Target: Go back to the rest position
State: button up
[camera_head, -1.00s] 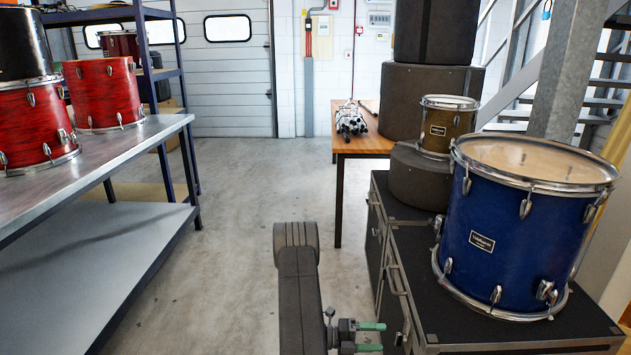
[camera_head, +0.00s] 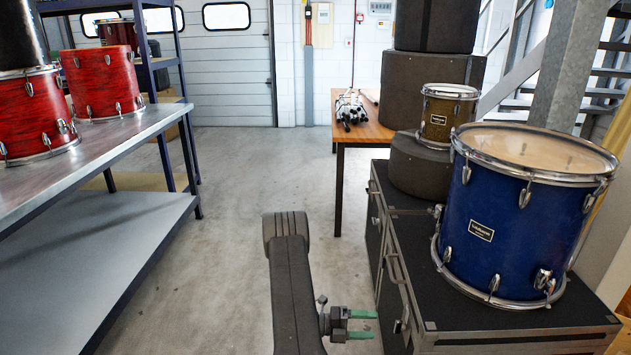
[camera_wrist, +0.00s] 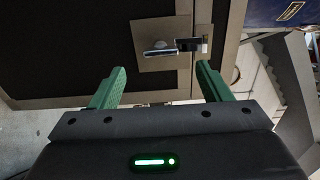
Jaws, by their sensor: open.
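My gripper (camera_head: 362,325) is low in the body camera view, beside the left side of the black flight case (camera_head: 470,300). Its two green fingers are apart with nothing between them. In the wrist view my gripper (camera_wrist: 160,88) shows both green fingers spread, with the case's metal latch (camera_wrist: 165,48) beyond them. I cannot tell whether a finger touches the case.
A blue drum (camera_head: 510,225) and a smaller gold drum (camera_head: 446,115) stand on the right. Red drums (camera_head: 102,85) stand on the left bench (camera_head: 125,145). A wooden table (camera_head: 365,132) holds metal stands. The floor (camera_head: 245,175) between is clear.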

jog(key=d+m+b, duration=0.6)
jog(key=m+b, duration=0.4)
jog(key=m, duration=0.7)
jog(key=shift+s+d+r, duration=0.2)
jog(key=shift+s+d, duration=0.15)
jog(key=shift+d, duration=0.05)
dwell(0.7)
